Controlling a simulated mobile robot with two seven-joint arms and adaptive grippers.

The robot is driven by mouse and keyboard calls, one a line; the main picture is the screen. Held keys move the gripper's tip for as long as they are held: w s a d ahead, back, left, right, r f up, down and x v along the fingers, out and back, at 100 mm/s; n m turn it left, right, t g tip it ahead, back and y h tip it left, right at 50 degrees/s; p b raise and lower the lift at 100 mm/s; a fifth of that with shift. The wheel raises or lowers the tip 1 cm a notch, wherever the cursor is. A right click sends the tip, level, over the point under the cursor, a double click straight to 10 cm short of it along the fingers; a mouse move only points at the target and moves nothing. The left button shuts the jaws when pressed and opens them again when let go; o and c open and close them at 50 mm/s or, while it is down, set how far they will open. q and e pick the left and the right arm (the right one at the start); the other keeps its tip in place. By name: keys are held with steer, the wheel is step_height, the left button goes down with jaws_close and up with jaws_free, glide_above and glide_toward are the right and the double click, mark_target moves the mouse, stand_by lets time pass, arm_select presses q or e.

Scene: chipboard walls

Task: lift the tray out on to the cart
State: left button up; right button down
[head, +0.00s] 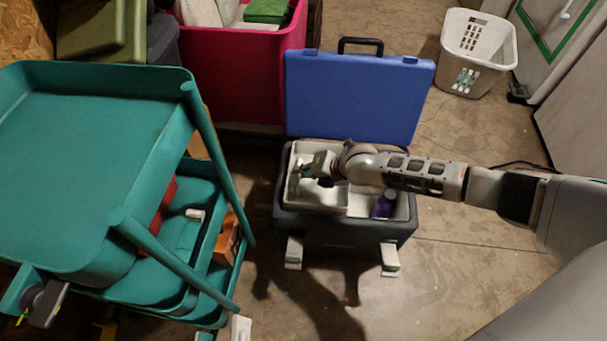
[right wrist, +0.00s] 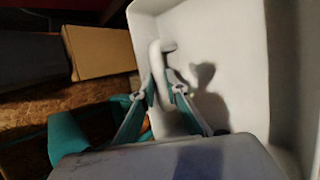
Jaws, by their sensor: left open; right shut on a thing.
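The pale tray (head: 318,207) sits in the left part of the dark cool box (head: 335,233), whose blue lid (head: 355,100) stands open behind it. How far the tray is raised, if at all, I cannot tell. My right gripper (head: 313,168) is over the tray's left half. In the right wrist view, its fingers (right wrist: 165,100) are closed around a pale handle (right wrist: 157,62) on the tray wall (right wrist: 228,70). The teal cart (head: 85,150) stands to the left, its broad top tray empty. I cannot make out my left gripper in either view.
A purple-topped item (head: 383,207) is in the box's right part. The cart's lower shelves hold an orange box (head: 227,240) and other things. A pink bin (head: 245,75) stands behind; a white basket (head: 478,50) is at the back right. A floor gap separates cart and box.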

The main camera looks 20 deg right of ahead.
steer(key=shift+w+r, duration=0.1)
steer(key=shift+r, duration=0.35)
arm_select(q)
steer(key=shift+w+r, duration=0.1)
steer(key=shift+r, duration=0.2)
arm_select(e)
steer(key=shift+f, duration=0.1)
steer(key=shift+w+r+p, duration=0.1)
steer(key=shift+r+p, duration=0.5)
steer(key=shift+r, duration=0.55)
arm_select(q)
step_height(320, 180, up, 8)
steer(key=w+t+p, duration=0.1)
steer(key=w+p, duration=0.1)
steer(key=shift+f+m+t+h+p, duration=0.25)
steer(key=shift+m+t+h+p, duration=0.05)
steer(key=shift+p, duration=0.1)
arm_select(e)
step_height(320, 180, up, 6)
steer(key=shift+f, duration=0.1)
steer(key=shift+s+f, duration=0.1)
steer(key=shift+s, duration=0.1)
